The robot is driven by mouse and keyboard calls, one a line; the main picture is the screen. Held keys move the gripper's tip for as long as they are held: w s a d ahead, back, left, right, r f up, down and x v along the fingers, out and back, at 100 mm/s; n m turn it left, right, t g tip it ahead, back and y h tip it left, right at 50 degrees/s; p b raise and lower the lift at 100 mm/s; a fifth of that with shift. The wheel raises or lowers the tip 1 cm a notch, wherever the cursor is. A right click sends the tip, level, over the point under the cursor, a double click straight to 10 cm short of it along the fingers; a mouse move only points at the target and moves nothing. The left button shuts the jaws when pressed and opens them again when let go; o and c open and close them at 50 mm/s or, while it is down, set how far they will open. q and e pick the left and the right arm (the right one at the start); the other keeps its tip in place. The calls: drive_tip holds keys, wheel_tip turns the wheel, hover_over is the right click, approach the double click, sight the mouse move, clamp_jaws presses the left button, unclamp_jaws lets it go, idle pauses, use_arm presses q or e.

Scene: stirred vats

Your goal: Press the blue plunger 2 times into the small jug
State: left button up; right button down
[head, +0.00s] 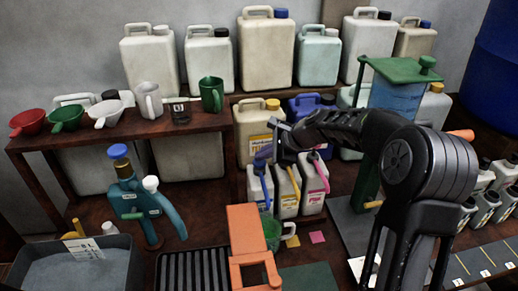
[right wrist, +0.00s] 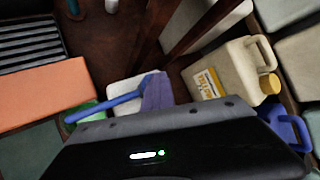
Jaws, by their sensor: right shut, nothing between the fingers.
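The blue plunger (head: 262,162), with its long blue spout, tops the leftmost of three white pump bottles. In the right wrist view, its blue spout (right wrist: 104,107) and purple-blue head (right wrist: 157,92) show close beside my gripper. A small green jug (head: 271,231) stands below and in front of that bottle, near the spout's end; a little of its green shows in the right wrist view (right wrist: 86,112). My right gripper (head: 274,141) is shut and empty, right at the plunger's top. I cannot tell whether it touches. My left gripper is out of view.
Yellow (head: 292,178) and pink (head: 317,172) pumps stand just right of the blue one. An orange block (head: 246,243) stands close left of the jug. A cream canister (head: 258,130) is behind. A green press (head: 400,72) stands right.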

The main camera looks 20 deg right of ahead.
sight(262, 162)
wheel_tip(262, 162, up, 3)
drive_tip(key=shift+d+r+p, duration=0.1)
drive_tip(key=shift+r+p, duration=0.05)
drive_tip(key=shift+p, duration=0.9)
drive_tip(key=shift+r, duration=0.15)
